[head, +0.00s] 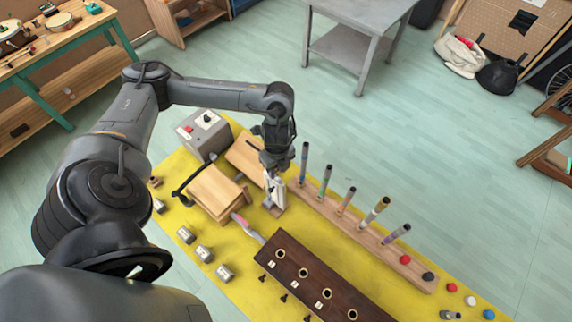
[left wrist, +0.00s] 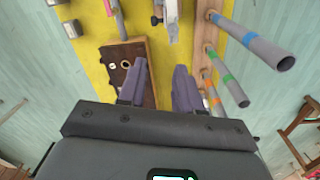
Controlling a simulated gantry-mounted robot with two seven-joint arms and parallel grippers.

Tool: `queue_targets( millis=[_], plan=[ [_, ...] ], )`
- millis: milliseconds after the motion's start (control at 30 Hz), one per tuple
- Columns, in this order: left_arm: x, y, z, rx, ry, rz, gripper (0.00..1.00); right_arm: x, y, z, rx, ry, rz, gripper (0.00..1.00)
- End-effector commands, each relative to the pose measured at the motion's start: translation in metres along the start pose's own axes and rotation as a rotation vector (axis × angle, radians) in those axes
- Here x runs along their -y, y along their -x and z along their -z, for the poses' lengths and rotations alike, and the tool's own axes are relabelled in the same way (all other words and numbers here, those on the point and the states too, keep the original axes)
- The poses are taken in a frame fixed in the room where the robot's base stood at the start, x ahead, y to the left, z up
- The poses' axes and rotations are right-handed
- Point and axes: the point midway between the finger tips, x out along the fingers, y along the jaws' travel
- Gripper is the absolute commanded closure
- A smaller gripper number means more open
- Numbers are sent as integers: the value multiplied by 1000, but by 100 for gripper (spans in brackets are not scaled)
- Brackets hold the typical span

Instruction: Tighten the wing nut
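My left gripper (head: 272,162) hangs over the yellow mat, just above a pale upright bracket on a small base (head: 275,193). In the left wrist view its two fingers (left wrist: 160,72) are apart with nothing between them. The bracket also shows at the top of that view (left wrist: 173,20), ahead of the fingertips, with a small dark part (left wrist: 156,20) beside it. I cannot tell whether this dark part is the wing nut. Small dark pieces (head: 284,298) lie along the front of a dark board with holes (head: 310,283). My right gripper is in neither view.
A wooden rail with several upright banded tubes (head: 345,200) stands right of the bracket. Wooden blocks (head: 213,192) and a grey box (head: 203,134) stand left of it. A pink-handled tool (head: 246,228) lies near the dark board.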

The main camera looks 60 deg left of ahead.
Motion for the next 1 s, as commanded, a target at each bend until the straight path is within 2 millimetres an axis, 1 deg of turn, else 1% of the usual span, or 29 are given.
queue_targets(
  millis=[33,100,233,367,467,700,800,1000],
  plan=[
    [7,5,-1,2,2,17,66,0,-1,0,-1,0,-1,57],
    [12,6,0,0,1,30,66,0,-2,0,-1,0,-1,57],
    [14,-2,1,-2,1,35,66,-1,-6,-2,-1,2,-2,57],
    [14,-19,1,-3,1,33,66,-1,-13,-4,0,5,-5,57],
    [14,-31,1,-3,1,31,66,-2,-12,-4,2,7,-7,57],
    [15,-67,1,-1,2,32,66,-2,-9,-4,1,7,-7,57],
    [16,-79,1,-3,2,33,66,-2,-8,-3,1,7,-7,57],
    [17,-93,1,-1,1,35,66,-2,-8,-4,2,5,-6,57]
  ],
)
